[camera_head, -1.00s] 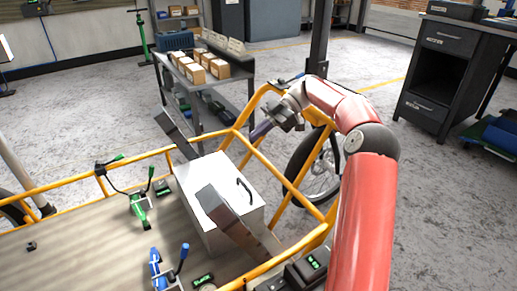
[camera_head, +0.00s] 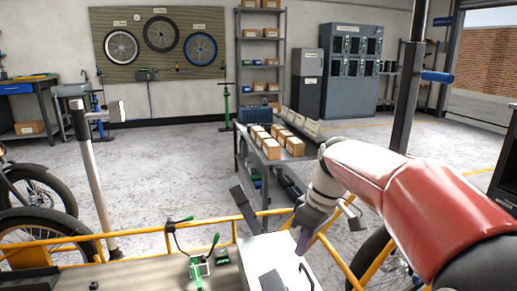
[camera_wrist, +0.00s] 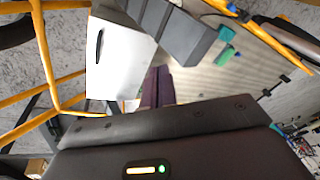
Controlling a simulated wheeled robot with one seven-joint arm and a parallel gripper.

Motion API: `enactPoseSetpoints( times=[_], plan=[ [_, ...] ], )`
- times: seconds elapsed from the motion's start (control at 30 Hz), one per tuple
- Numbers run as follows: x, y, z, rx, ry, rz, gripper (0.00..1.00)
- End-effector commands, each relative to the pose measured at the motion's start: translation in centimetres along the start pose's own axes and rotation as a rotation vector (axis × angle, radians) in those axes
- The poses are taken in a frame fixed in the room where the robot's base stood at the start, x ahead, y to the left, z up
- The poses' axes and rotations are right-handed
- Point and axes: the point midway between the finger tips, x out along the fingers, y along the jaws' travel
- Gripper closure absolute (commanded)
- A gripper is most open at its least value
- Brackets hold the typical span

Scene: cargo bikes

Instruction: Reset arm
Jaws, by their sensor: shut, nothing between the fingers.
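My arm is red and reaches in from the right in the head view. My gripper (camera_head: 302,241) points down beside and over the right part of a white box (camera_head: 258,250) with a dark handle. Its purple fingers (camera_wrist: 158,86) are together in the wrist view, with nothing between them. The white box (camera_wrist: 118,62) also shows there, left of the fingers, with its handle facing the camera. Grey flaps (camera_wrist: 175,32) stand beside the box. The lower part of the box is cut off in the head view.
The box sits on a cargo bed (camera_head: 140,274) with yellow rails (camera_head: 150,231). A green-handled clamp (camera_head: 197,272) stands left of the box. Behind is a cart (camera_head: 262,168) with several cardboard boxes. A grey post (camera_head: 92,180) rises at left. Open floor lies beyond.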

Motion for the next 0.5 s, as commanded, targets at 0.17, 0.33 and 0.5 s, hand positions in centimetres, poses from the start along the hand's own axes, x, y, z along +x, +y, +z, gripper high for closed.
enactPoseSetpoints(
  times=[0.17,0.33,0.5],
  plan=[
    [-0.9,-3.9,4.1,0.23,0.004,0.191,1.0],
    [-1.0,-6.9,8.7,0.447,0.083,0.337,1.0],
    [-0.2,-9.1,12.9,0.636,0.208,0.427,1.0]
  ],
)
